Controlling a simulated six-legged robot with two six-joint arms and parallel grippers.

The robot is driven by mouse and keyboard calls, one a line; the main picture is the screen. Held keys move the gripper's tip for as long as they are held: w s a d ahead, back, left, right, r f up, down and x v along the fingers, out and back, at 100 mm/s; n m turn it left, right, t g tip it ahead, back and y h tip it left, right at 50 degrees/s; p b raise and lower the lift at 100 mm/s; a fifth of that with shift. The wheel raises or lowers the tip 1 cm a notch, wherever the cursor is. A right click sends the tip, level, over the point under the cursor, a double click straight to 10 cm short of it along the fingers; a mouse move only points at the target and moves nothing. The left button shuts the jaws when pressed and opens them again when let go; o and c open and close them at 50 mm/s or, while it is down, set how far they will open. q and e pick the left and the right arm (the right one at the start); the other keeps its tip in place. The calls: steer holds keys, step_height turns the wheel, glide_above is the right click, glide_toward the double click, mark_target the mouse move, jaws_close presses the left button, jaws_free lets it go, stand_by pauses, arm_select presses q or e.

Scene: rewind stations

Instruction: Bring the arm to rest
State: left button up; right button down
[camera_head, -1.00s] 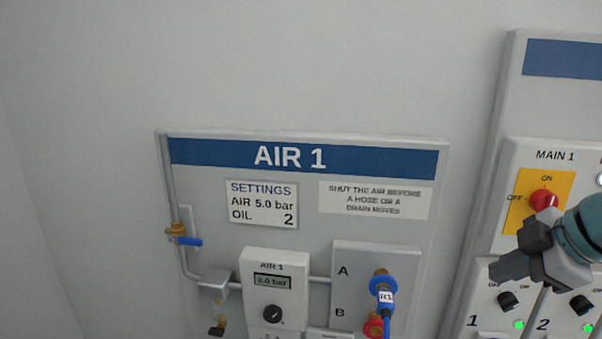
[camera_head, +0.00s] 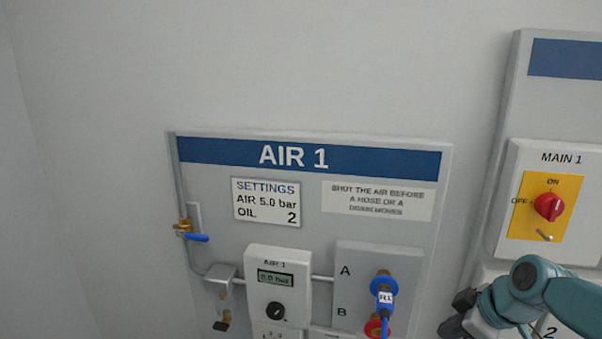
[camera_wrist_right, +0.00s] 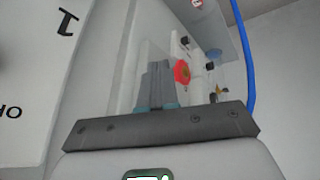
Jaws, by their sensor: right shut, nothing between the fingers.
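My right gripper (camera_head: 458,314) is at the lower right of the head view, below and left of the MAIN 1 red switch (camera_head: 548,207) and in front of the panel's lower part. Its dark fingers are shut and empty. The teal arm comes in from the lower right and hides part of that panel. In the right wrist view the closed fingers (camera_wrist_right: 158,84) point up the picture, with a pale wall close on the left. My left gripper is not in view.
The AIR 1 board (camera_head: 420,240) is left of the gripper, with a blue-handled valve (camera_head: 194,237), a gauge box (camera_head: 275,283) and a blue R1 hose connector (camera_head: 384,290) at port A. A blue hose (camera_wrist_right: 246,55) hangs at the right of the wrist view.

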steer(key=s+a+f+m+g, duration=0.1)
steer(key=s+a+f+m, duration=0.15)
steer(key=f, duration=0.55)
steer(key=s+a+f+m+g, duration=0.15)
steer(key=a+f, duration=0.25)
steer(key=f, duration=0.5)
steer(key=s+a+f+m, duration=0.2)
steer(key=a+f, duration=0.1)
steer(key=f, duration=0.5)
steer(key=s+a+f+m+g, duration=0.1)
steer(key=s+a+f+m, duration=0.2)
steer(key=s+f, duration=0.5)
steer(key=shift+s+a+y, duration=0.3)
steer(key=shift+s+a, duration=0.25)
steer(key=c, duration=1.6)
jaws_free()
steer(key=s+a+f+m, duration=0.1)
steer(key=s, duration=0.1)
steer(key=s+a+f+g, duration=0.1)
steer(key=s, duration=0.2)
steer(key=s+a+f+m, duration=0.1)
steer(key=s, duration=0.2)
steer(key=shift+s+f+m, duration=0.15)
steer(key=shift+f+m, duration=0.15)
steer(key=o, duration=0.5)
steer(key=shift+s, duration=0.35)
steer(key=o, duration=0.4)
steer(key=shift+d, duration=0.15)
